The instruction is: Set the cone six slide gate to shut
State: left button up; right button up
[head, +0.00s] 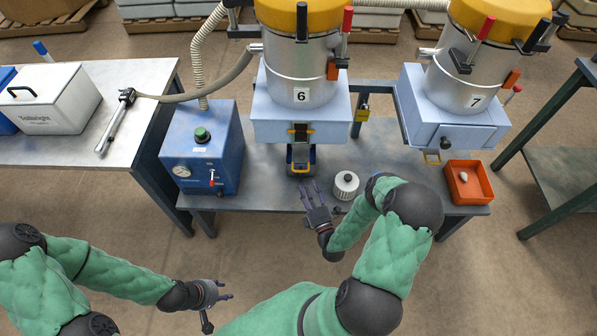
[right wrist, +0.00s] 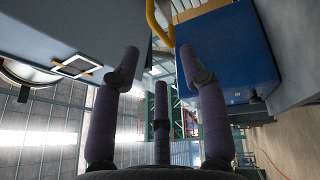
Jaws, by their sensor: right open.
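Cone six (head: 300,70) is a silver cylinder with a yellow top and a "6" label, above a pale blue housing (head: 280,122). On the housing's front is a small black-and-red fitting with yellow edges (head: 301,132), with a dark, yellow-edged outlet (head: 301,158) below it. I cannot tell the slide gate's position. My right gripper (head: 312,190) is open and empty, just in front of and below the outlet; its spread fingers show in the right wrist view (right wrist: 165,80). My left gripper (head: 228,290) is open and empty, away from the bench at lower left.
A blue pump box (head: 200,150) with a gauge stands left of the outlet. A white ribbed canister (head: 346,185) stands close right of my right gripper. Cone seven (head: 465,75) is at the right, with an orange bin (head: 470,180) below. A white case (head: 45,100) sits on the left table.

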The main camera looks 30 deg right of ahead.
aim_at(300, 171)
jog(key=b+x, duration=0.1)
jog(key=x, duration=0.7)
jog(key=shift+w+f+b, duration=0.1)
jog(key=shift+w+b, duration=0.1)
jog(key=shift+b, duration=0.1)
jog(key=shift+c, duration=0.3)
grip_shut()
